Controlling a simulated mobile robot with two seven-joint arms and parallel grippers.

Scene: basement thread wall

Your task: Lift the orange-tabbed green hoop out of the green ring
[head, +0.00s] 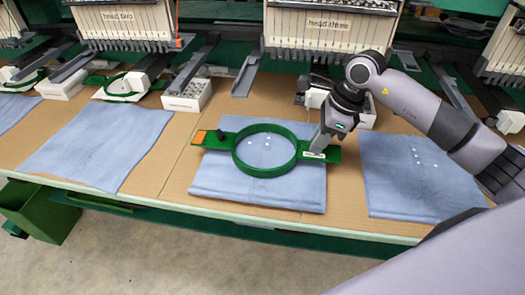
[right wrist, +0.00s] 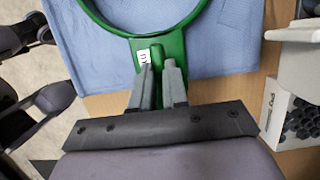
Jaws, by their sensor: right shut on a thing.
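The green hoop (head: 262,173) lies over a folded blue cloth (head: 235,190) in front of the head three machine. Its orange tab (head: 200,137) points left, and a green tab with a white label (head: 314,154) points right. I cannot tell the hoop apart from the green ring in these views. My right gripper (head: 320,143) is shut on the right-hand tab. In the right wrist view its fingers (right wrist: 159,70) close about the raised green piece beside the label (right wrist: 143,56). My left gripper is not in view.
More blue cloths lie to the left (head: 100,145) and right (head: 410,180) on the brown table (head: 175,190). The head three machine (head: 325,28) stands behind the hoop. A green bin (head: 45,215) is under the left front edge.

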